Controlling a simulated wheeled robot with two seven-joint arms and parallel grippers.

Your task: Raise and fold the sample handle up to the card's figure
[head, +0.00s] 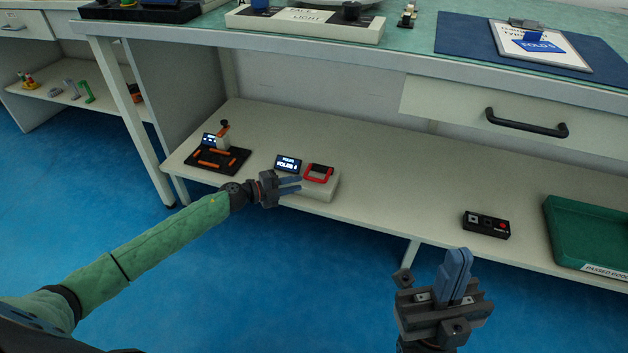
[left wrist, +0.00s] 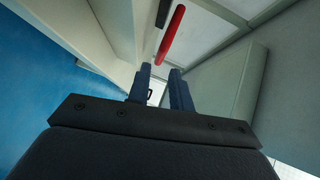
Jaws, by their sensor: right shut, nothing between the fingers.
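The sample is a pale box (head: 320,186) with a red handle (head: 318,173) on top, on the lower shelf. A small dark display (head: 288,164) beside it shows a fold count that looks like "FOLDS 4". The card (head: 540,45) lies on a clipboard on the upper bench; its blue label seems to read "FOLD 5", but it is tilted. My left gripper (head: 294,185) is at the box's left front, fingers apart and empty. In the left wrist view the red handle (left wrist: 170,35) lies ahead of the fingertips. My right gripper (head: 457,268) is shut and empty, in front of the shelf.
A black tray with orange parts (head: 217,160) stands left on the shelf. A black button box (head: 486,225) and a green crate (head: 590,232) stand at the right. The bench top and drawer (head: 520,118) overhang the shelf. Shelf between sample and button box is clear.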

